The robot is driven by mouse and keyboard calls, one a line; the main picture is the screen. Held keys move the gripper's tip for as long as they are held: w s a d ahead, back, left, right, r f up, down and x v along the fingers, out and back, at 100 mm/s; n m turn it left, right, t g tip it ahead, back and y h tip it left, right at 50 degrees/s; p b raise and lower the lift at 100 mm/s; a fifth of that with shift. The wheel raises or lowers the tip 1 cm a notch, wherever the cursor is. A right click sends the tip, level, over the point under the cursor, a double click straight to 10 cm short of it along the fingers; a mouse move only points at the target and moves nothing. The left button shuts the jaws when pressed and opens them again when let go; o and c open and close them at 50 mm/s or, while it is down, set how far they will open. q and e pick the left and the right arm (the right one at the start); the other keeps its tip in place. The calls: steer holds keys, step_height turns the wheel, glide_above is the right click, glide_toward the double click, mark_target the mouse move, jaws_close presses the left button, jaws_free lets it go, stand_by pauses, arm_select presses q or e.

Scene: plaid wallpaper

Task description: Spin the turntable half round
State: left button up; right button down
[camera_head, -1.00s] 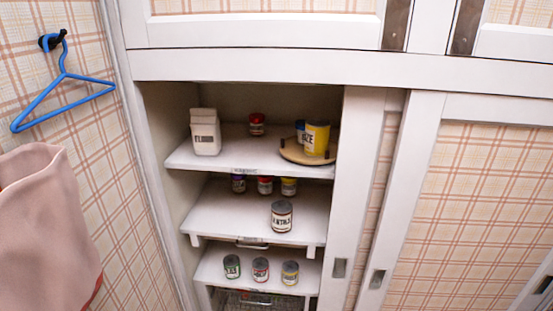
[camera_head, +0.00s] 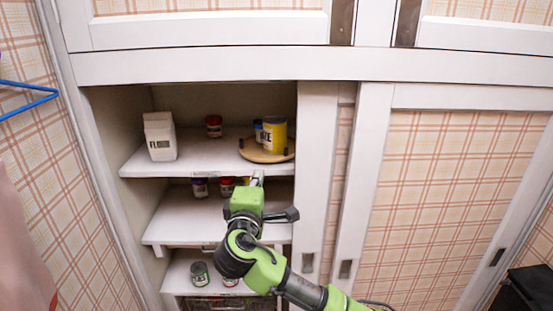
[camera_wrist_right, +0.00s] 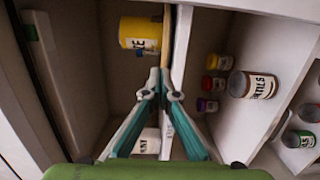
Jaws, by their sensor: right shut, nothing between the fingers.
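The turntable (camera_head: 258,155) is a round wooden disc with small dark pegs at its rim, on the right of the top shelf. A yellow can (camera_head: 274,135) and a blue can (camera_head: 258,131), partly hidden behind it, stand on it. My right gripper (camera_head: 257,176) is shut and empty, just in front of and below the turntable at the shelf's front edge. In the right wrist view the shut fingers (camera_wrist_right: 164,92) point toward the turntable's thin edge (camera_wrist_right: 166,48), with the yellow can (camera_wrist_right: 140,33) beside it. Whether they touch the disc I cannot tell. My left gripper is out of view.
A white flour carton (camera_head: 160,137) and a red-lidded jar (camera_head: 213,126) share the top shelf (camera_head: 190,161). Cans and jars stand on the lower shelves; my arm hides some. The sliding door (camera_head: 318,180) bounds the opening on the right. A blue hanger (camera_head: 28,98) is at far left.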

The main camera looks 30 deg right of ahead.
steer(key=p+x, duration=0.1)
steer(key=x, duration=0.2)
steer(key=p+x, duration=0.1)
steer(key=x, duration=0.2)
steer(key=r+p+x, duration=0.1)
steer(key=x, duration=0.2)
steer(key=shift+d+r, duration=0.15)
steer(key=shift+d, duration=0.05)
steer(key=d+p, duration=0.1)
steer(key=d, duration=0.2)
steer(key=shift+s+p, duration=0.35)
steer(key=shift+s+d, duration=0.3)
steer(key=shift+d, duration=0.2)
steer(key=shift+f, duration=0.2)
steer(key=shift+w, duration=0.1)
